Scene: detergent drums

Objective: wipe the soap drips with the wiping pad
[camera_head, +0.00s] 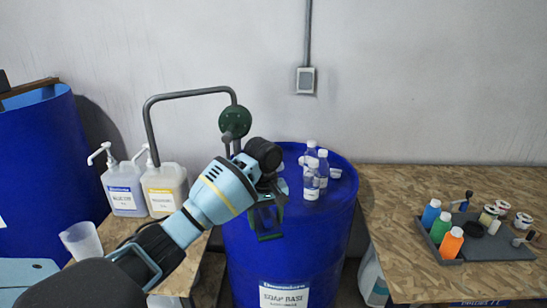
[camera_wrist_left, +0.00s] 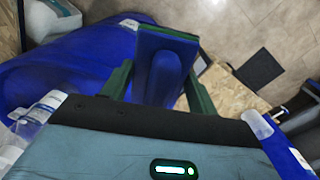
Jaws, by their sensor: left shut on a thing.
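My left gripper (camera_head: 267,216) is over the front of the blue soap drum (camera_head: 285,250), its fingers pointing down. In the left wrist view its green fingers (camera_wrist_left: 161,88) are shut on a blue block with a rounded raised handle (camera_wrist_left: 163,65), which looks like the wiping pad. A green strip runs along the block's far edge. In the head view the block is hard to tell against the blue drum, and I cannot tell if it touches the drum. I make out no soap drips in either view. My right gripper is not in view.
Several clear white-capped bottles (camera_head: 312,172) stand on the drum top near my left gripper. Two pump jugs (camera_head: 125,190) stand on the left table. A grey tray (camera_head: 490,248) with coloured bottles is on the right table (camera_head: 400,215). Another blue drum (camera_head: 40,160) stands far left.

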